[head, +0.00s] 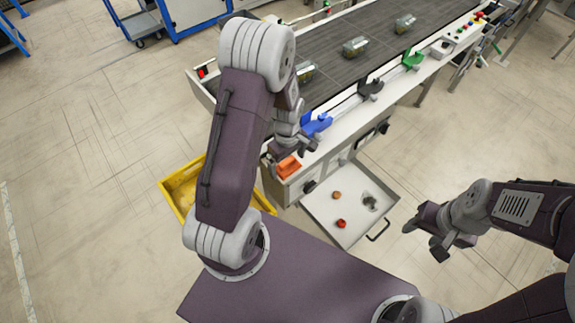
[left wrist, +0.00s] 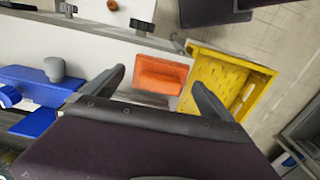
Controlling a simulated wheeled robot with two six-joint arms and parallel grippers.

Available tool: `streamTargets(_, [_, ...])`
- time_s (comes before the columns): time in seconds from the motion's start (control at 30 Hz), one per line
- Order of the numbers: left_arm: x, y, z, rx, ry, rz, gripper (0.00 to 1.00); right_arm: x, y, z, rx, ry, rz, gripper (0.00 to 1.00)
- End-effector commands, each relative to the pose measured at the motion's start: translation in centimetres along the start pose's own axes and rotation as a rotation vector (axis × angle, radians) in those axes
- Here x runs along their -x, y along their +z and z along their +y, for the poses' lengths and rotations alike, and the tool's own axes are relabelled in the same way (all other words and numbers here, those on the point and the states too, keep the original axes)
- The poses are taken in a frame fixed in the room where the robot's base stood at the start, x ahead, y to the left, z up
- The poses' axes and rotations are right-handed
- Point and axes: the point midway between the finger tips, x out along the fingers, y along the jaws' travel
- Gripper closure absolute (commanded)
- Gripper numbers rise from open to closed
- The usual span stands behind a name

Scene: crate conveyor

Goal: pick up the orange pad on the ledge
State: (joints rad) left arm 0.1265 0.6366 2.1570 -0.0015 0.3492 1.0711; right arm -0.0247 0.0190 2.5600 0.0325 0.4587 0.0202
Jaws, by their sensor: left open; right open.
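The orange pad (head: 288,166) sits on the light ledge at the near left end of the conveyor. In the left wrist view the orange pad (left wrist: 162,74) lies between and beyond my two fingertips, clear of both. My left gripper (head: 294,146) is open just above and behind the pad in the head view; its open fingers also show in the left wrist view (left wrist: 160,80). My right gripper (head: 437,238) is open and empty, off to the right over the floor.
A blue bracket (head: 317,125) is beside the pad along the ledge (head: 340,135), with dark and green ones further on. A yellow crate (head: 181,188) stands on the floor at left. A white tray (head: 325,212) with small items sits below. Clear items ride the belt (head: 335,50).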

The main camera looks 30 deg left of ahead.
Motion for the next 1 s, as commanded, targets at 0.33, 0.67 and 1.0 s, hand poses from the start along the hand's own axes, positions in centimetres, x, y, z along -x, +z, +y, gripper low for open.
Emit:
streamTargets(0.33, [0.0,0.0,0.0,0.000,0.001,0.001,0.44,0.0,0.0,0.0,0.000,0.000,0.000,0.47])
streamTargets(0.67, [0.1,0.0,0.1,0.000,0.001,0.001,0.68,0.0,0.0,0.0,0.000,0.000,0.000,0.47])
streamTargets(1.0, [4.5,0.2,0.6,-0.004,0.006,0.003,0.68,-0.2,0.0,0.0,0.000,0.000,0.000,0.47])
